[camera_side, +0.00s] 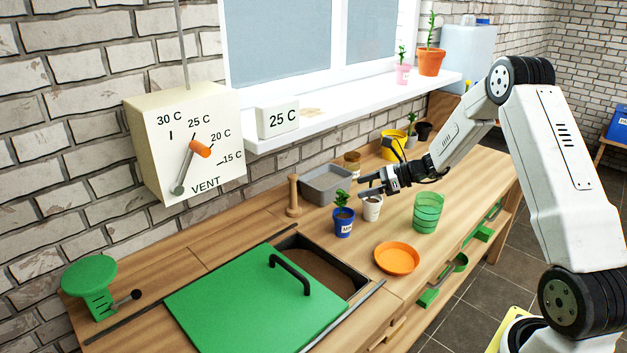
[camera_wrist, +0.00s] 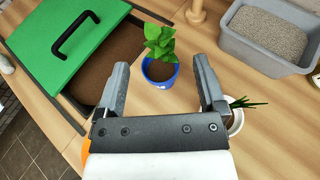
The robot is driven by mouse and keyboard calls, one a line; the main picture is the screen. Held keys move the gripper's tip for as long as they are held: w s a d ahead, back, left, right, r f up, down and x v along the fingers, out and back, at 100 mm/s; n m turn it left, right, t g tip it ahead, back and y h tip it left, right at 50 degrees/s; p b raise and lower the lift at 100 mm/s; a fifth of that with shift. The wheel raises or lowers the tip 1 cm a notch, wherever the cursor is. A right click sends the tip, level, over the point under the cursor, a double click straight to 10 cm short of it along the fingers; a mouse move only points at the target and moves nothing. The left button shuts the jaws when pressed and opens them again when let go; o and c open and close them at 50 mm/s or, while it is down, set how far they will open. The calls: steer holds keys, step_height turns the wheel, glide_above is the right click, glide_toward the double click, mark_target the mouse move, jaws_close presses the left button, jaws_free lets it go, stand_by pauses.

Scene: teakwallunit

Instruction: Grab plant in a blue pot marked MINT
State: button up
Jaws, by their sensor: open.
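The blue pot (camera_side: 344,227) with a white label and a leafy green plant stands upright on the wooden bench, right of the soil bin; the label's text is too small to read fully. In the wrist view the blue pot (camera_wrist: 160,76) lies ahead, between the lines of my two fingers. My gripper (camera_side: 362,187) is open and empty, to the right of the blue pot and a little above it, over a white pot. In the wrist view my gripper (camera_wrist: 162,75) shows both fingers apart, with the blue pot in the gap beyond, apparently untouched.
A white pot (camera_side: 372,210) stands close right of the blue pot, beside my right finger in the wrist view. A grey tray (camera_side: 327,188), wooden post (camera_side: 293,197), orange saucer (camera_side: 397,258) and green cup (camera_side: 427,214) stand around. A green lid (camera_side: 245,305) partly covers the soil bin.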

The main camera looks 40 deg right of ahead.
mark_target(338, 195)
steer(key=shift+w+f, duration=0.1)
steer(key=shift+f, duration=0.1)
steer(key=shift+x, duration=1.25)
steer(key=shift+a, duration=0.1)
steer(key=shift+x, duration=2.5)
steer(key=shift+c, duration=0.3)
jaws_close()
